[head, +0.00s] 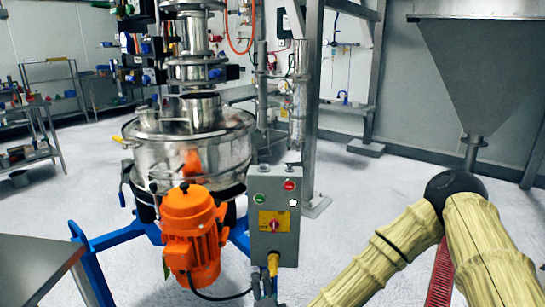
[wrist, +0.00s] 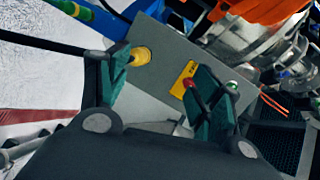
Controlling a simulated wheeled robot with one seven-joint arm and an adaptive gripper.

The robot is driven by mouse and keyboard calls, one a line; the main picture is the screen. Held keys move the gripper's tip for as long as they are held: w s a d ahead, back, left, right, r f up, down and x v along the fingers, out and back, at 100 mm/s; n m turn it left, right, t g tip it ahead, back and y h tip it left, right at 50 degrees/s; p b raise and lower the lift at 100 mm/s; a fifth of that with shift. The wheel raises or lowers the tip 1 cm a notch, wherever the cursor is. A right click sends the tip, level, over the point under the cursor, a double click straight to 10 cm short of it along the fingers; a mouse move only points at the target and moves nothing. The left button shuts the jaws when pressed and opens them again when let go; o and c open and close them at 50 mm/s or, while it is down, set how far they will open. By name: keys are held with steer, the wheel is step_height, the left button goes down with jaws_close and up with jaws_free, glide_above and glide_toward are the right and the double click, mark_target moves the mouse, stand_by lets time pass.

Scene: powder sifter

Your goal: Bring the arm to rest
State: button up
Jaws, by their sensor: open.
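My arm (head: 455,235), in a pale ribbed sleeve, is bent at a dark joint at the lower right of the head view. My gripper is outside the head view. In the wrist view my gripper (wrist: 160,72) is open, with its two dark green-padded fingers apart and nothing seen between them. Beyond the fingers is the grey control box (wrist: 150,90), seen tilted, with a yellow cable plug (wrist: 141,56). The fingers overlap the box in the picture; I cannot tell how far off it is.
The steel sifter (head: 185,150) with its orange motor (head: 193,235) stands on a blue frame (head: 90,265). The control box (head: 275,215) is beside it, with green and red buttons and a rotary switch. A steel hopper (head: 480,75) is at right. Floor (head: 370,190) between is clear.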

steer(key=s+d+f+n+g+y+p, duration=0.1)
steer(key=s+d+f+n+g+p, duration=0.2)
steer(key=s+f, duration=0.5)
steer(key=s+d+f+n+g+y+p, duration=0.1)
steer(key=s+d+f+n+g, duration=0.2)
steer(key=s+f+n+g, duration=0.4)
steer(key=s+d+f+n+g+h+p, duration=0.1)
steer(key=s+d+f+n+g+h, duration=0.1)
steer(key=s+d, duration=0.7)
steer(key=s+d+f+n+g+h+p, duration=0.1)
steer(key=s+d+f+g+h+p, duration=0.1)
steer(key=s+d, duration=0.8)
steer(key=shift+s+f+n+g, duration=0.25)
steer(key=shift+s+n+g, duration=0.15)
steer(key=shift+s+g, duration=0.45)
steer(key=shift+c, duration=0.2)
